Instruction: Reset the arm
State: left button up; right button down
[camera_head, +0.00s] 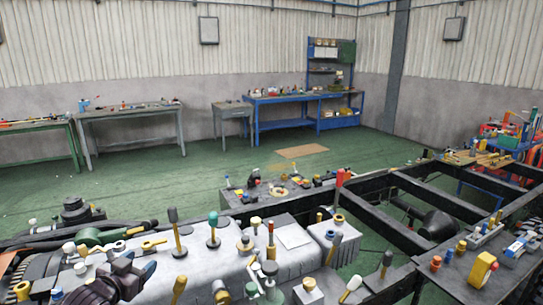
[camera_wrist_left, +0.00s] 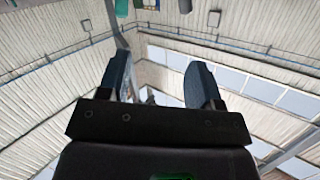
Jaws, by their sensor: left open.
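My left gripper (camera_head: 133,266) is low at the left in the head view, close to the pale grey block with many tools. In the left wrist view the left gripper (camera_wrist_left: 160,60) shows two dark blue-grey fingers spread apart with nothing between them. Behind the fingers are the ribbed walls and roof, so the wrist camera looks upward. My right gripper is in neither view.
The grey block (camera_head: 293,238) carries several knobbed tools and stands near my left gripper. A black chassis frame (camera_head: 385,197) runs across the right. A blue workbench (camera_head: 290,98) and grey table (camera_head: 130,112) stand far back. Green floor (camera_head: 150,180) between is mostly clear.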

pick_arm(q)
jog(key=s+d+f+n+g+y, duration=0.1)
jog(key=s+d+f+n+g, duration=0.1)
jog(key=s+f, duration=0.8)
jog(key=s+d+f+n+g+y, duration=0.1)
jog(key=s+d+f+y, duration=0.1)
jog(key=s+f, duration=0.8)
jog(key=s+d, duration=0.1)
jog(key=s, duration=0.8)
jog(key=shift+s+n+g, duration=0.35)
jog(key=shift+n+g, duration=0.05)
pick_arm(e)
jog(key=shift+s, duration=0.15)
pick_arm(q)
jog(key=shift+f, duration=0.1)
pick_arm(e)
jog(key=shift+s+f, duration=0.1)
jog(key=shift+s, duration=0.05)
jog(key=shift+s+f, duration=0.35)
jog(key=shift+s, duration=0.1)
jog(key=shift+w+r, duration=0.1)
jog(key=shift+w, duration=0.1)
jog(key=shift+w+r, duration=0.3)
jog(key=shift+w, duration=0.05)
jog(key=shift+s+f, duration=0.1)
